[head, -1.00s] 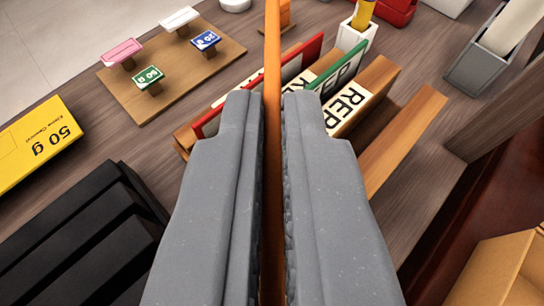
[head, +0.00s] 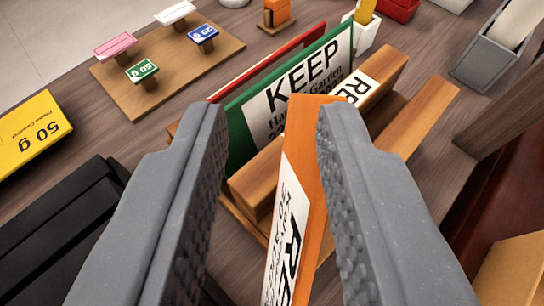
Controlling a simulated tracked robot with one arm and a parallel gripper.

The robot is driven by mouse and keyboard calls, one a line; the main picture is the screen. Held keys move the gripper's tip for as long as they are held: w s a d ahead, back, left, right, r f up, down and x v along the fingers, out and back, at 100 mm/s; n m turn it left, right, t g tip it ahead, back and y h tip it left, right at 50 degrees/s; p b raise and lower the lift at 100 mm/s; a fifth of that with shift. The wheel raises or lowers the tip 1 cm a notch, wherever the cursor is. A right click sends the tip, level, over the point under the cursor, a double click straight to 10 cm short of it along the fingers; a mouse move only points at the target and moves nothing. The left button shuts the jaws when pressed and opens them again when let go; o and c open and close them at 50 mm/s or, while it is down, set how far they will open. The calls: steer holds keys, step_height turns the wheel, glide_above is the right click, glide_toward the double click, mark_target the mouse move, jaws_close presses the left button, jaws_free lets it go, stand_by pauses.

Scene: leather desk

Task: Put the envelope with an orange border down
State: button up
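The envelope with an orange border (head: 312,165) stands on edge between the fingers of my gripper (head: 270,115). Its white face with black print shows in the lower middle. The fingers are spread wide, with a clear gap to the left finger. The envelope is close to the right finger; I cannot tell if they touch. It stands at the wooden sorter (head: 390,75), tilted, in front of a wooden divider. Its lower edge is out of sight.
A green-bordered envelope (head: 238,135) reading KEEP and a red-bordered one (head: 310,40) stand in the sorter behind. A yellow box (head: 30,135) and a black ridged object (head: 60,220) lie left. A stamp board (head: 110,85) is at the back left.

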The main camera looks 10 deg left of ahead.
steer(key=b+v, duration=0.2)
steer(key=v, duration=1)
steer(key=shift+r, duration=0.4)
